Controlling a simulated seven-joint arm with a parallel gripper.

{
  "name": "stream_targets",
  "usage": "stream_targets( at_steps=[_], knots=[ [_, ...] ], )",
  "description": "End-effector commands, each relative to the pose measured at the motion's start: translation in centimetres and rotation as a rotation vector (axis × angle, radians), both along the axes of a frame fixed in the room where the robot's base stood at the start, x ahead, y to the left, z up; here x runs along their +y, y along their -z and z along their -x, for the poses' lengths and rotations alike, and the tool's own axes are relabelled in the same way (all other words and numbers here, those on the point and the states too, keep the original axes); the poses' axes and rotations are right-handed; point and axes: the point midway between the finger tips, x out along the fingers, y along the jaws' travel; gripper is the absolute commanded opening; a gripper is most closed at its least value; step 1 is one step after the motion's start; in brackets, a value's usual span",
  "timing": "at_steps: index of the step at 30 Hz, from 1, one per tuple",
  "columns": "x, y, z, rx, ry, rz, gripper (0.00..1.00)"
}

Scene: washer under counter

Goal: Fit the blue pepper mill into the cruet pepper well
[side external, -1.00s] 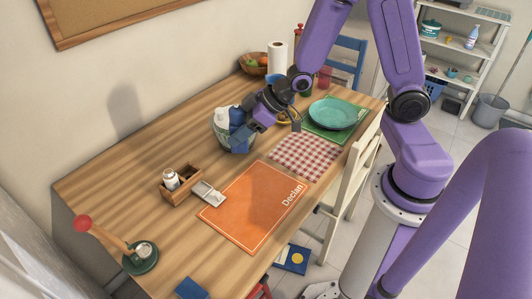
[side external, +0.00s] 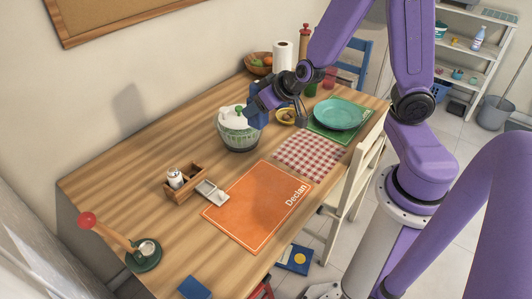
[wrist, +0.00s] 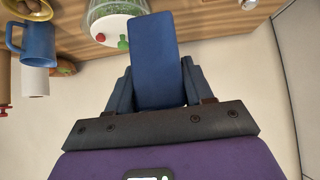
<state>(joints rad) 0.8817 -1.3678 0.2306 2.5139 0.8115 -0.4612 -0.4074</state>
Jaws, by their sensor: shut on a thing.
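My gripper (side external: 262,107) is above the table, beside the upper right of the salad spinner in the side view. It is shut on the blue pepper mill (wrist: 155,62), a plain blue block between the fingers in the wrist view; the mill also shows in the side view (side external: 257,118). The wooden cruet (side external: 181,197) stands on the table toward the lower left, well apart from my gripper. A white shaker with a grey top (side external: 175,178) stands in its left part. Its right part looks dark and empty; which well is marked pepper cannot be read.
The salad spinner (side external: 239,137) stands between my gripper and the cruet. A small white divided dish (side external: 211,191) lies beside the cruet, by the orange mat (side external: 255,210). A red-knobbed stand (side external: 146,260) is at lower left. A blue mug (wrist: 38,42) shows in the wrist view.

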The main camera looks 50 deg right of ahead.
Motion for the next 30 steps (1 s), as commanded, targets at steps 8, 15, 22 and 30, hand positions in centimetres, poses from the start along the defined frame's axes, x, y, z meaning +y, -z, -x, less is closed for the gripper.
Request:
stream_targets(
  at_steps=[8, 15, 22, 30],
  knots=[
    [0.5, 0.2, -0.2, 0.000, 0.011, 0.000, 0.13],
    [4.1, 1.9, -0.9, 0.008, 0.007, -0.001, 0.13],
    [8.2, 3.6, -1.2, 0.006, 0.008, -0.001, 0.13],
    [11.0, 4.7, -1.0, 0.000, 0.010, 0.000, 0.13]
  ],
)
